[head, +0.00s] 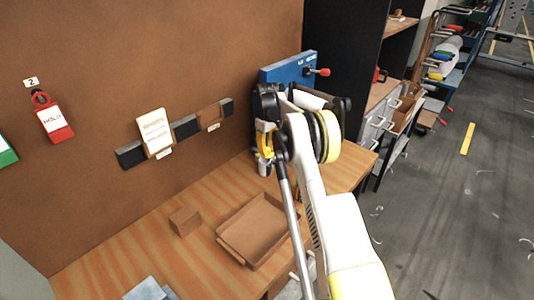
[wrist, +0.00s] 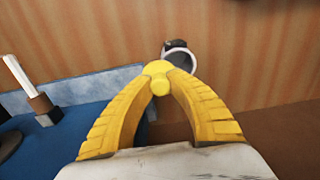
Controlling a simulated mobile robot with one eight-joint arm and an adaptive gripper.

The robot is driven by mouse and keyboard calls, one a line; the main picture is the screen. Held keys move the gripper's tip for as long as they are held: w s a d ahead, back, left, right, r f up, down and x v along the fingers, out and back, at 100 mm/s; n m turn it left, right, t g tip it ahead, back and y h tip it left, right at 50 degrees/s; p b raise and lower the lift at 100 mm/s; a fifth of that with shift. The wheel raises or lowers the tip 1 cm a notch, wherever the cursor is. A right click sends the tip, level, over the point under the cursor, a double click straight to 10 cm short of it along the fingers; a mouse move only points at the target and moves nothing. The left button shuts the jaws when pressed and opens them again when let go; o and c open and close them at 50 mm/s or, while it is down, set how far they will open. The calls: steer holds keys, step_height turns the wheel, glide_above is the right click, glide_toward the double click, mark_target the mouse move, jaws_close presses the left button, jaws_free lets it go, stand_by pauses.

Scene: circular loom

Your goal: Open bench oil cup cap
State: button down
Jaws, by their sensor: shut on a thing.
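The bench oil cup (head: 264,168) is a small grey cylinder on the wooden bench by the blue panel. My gripper (head: 264,146) is at its top, pointing down. In the wrist view, the yellow fingers (wrist: 160,80) meet at their tips. Just beyond the tips shows a pale round rim (wrist: 187,58) with a dark piece at its far edge (wrist: 174,44). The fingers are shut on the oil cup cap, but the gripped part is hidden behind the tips. I cannot tell how far the cap is open.
A brown tray (head: 256,262) and a small brown block (head: 185,221) lie on the bench (head: 105,264). The blue panel (head: 278,76) with a red-tipped lever (head: 318,72) stands close behind my gripper. A brown wall with a dark rail (head: 186,127) runs along the left.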

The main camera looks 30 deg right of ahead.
steer(key=shift+w+d+n, duration=0.1)
steer(key=shift+w+n, duration=0.2)
steer(key=shift+n, duration=0.45)
steer(key=shift+w+d+n, duration=0.1)
steer(key=shift+w+n, duration=0.15)
steer(key=shift+n, duration=0.5)
steer(key=c, duration=1.2)
jaws_free()
steer(key=shift+c, duration=0.2)
step_height(320, 180, up, 12)
